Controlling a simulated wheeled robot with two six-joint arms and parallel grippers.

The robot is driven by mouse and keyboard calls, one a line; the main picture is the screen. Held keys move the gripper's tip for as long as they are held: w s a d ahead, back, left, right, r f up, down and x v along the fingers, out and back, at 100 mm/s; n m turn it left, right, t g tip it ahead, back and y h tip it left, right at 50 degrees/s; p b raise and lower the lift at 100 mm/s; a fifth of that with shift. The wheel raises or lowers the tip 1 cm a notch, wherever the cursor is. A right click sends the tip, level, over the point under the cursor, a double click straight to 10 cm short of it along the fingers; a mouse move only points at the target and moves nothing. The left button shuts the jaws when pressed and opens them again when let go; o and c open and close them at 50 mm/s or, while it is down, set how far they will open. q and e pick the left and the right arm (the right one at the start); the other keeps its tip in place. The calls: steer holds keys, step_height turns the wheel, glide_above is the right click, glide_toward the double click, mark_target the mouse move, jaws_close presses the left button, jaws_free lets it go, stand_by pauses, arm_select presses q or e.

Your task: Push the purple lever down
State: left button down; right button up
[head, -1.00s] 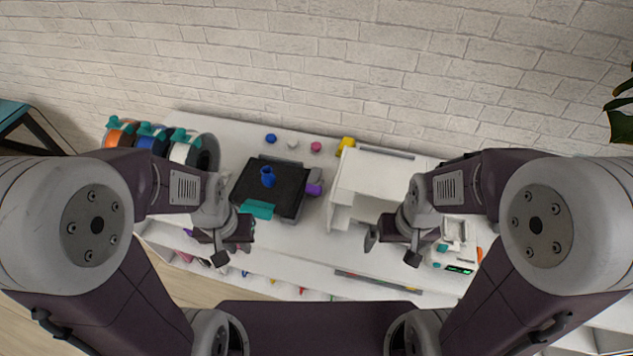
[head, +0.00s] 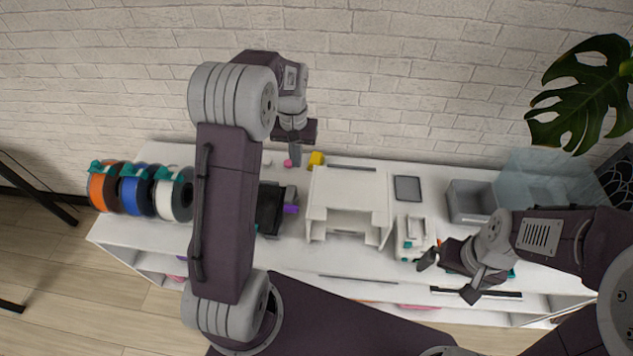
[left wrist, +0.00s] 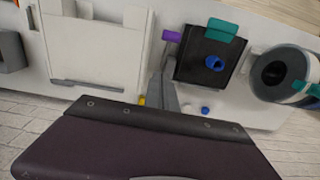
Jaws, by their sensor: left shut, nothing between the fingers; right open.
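The purple lever (head: 291,208) sticks out from the right side of a black-topped device (head: 269,208), partly hidden behind my left arm in the head view. In the left wrist view the lever (left wrist: 171,36) shows at the device's upper left, beside a grey post. A blue part (left wrist: 214,63) and a teal part (left wrist: 222,29) are on the device. My left gripper (head: 295,155) is shut and empty, raised toward the wall side; its fingers (left wrist: 163,85) appear below the lever in the wrist view, with no contact visible. My right gripper (head: 449,276) is open and empty at the right.
A white stand (head: 346,190) is right of the lever. Orange, blue and white spools (head: 137,190) stand at the left. A yellow piece (head: 316,158) and a pink knob (head: 290,163) lie behind. A white-teal device (head: 414,238) and grey bin (head: 468,201) are at the right.

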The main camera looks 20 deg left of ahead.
arm_select(q)
steer(key=p, duration=0.3)
glide_toward(295, 203)
steer(key=s+f, duration=0.1)
steer(key=s+f+p, duration=0.1)
steer(key=shift+f, duration=0.4)
steer(key=shift+s+f, duration=0.1)
steer(key=shift+s, duration=0.05)
arm_select(e)
steer(key=r, duration=0.5)
steer(key=shift+a, duration=0.25)
arm_select(q)
steer(key=shift+f, duration=0.1)
